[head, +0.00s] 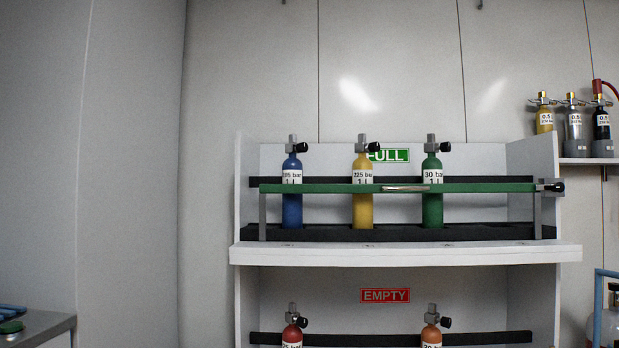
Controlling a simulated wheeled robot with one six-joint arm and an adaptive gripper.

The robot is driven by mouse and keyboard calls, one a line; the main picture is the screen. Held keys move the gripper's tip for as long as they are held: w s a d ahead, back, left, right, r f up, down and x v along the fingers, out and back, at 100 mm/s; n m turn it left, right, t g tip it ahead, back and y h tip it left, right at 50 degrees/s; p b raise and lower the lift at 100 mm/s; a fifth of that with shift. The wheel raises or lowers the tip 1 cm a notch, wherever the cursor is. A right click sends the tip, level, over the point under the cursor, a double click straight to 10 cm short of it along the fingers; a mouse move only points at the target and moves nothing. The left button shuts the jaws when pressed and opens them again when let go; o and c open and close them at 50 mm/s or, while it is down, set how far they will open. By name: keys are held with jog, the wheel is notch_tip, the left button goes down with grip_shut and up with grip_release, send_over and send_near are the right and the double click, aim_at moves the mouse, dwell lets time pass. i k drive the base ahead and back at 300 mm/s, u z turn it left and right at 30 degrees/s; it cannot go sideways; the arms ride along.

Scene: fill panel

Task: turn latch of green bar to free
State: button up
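A green bar (320,188) runs level across the front of the upper rack shelf. It passes in front of a blue cylinder (292,210), a yellow cylinder (363,212) and a green cylinder (432,210), which stand upright. A grey handle (405,188) sits near the bar's middle. A dark latch (550,187) with a round knob is at the bar's right end, at the rack's right side wall. The latch is small here, and I cannot tell its turn position clearly. My gripper is not in view.
The shelf edge (405,254) juts out below the bar. A lower shelf holds a red cylinder (292,335) and an orange cylinder (431,336). Small cylinders stand on a wall shelf (589,162) at right. A grey table (40,326) is at lower left.

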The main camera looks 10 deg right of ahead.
aim_at(559, 187)
jog(key=z, duration=1.55)
jog(key=k, duration=0.65)
jog(key=z, duration=0.5)
jog(key=i, duration=0.6)
jog(key=z, duration=0.55)
jog(key=i, duration=0.7)
jog(key=u, duration=0.8)
jog(key=i, duration=0.7)
jog(key=u, duration=0.7)
